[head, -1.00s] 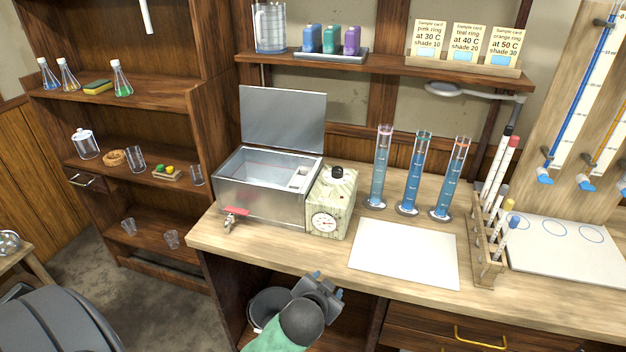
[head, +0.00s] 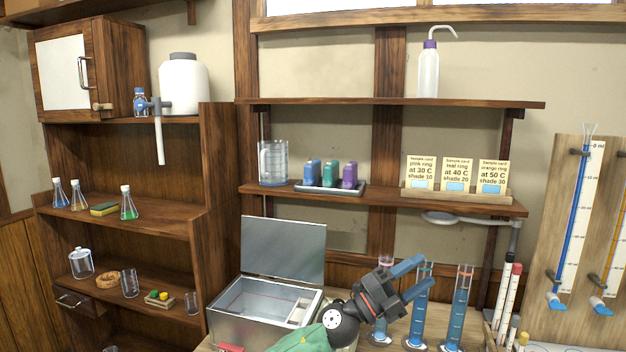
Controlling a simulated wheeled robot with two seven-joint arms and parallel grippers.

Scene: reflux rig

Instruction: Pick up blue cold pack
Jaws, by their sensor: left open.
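The blue cold pack (head: 312,173) stands at the left end of a small grey tray (head: 337,190) on the middle wall shelf. A teal pack (head: 330,174) and a purple pack (head: 350,176) stand beside it to the right. My left gripper (head: 420,276) is open and empty, with its two blue-tipped fingers pointing right. It is below the shelf, to the lower right of the blue cold pack and well apart from it. It partly covers the glass cylinders behind it. My right gripper is not in view.
A glass beaker (head: 273,163) stands left of the tray, and sample cards (head: 458,174) stand to the right on the same shelf. A higher shelf (head: 400,102) runs above. An open-lidded metal bath (head: 262,318) and tall blue-filled cylinders (head: 460,306) are on the bench.

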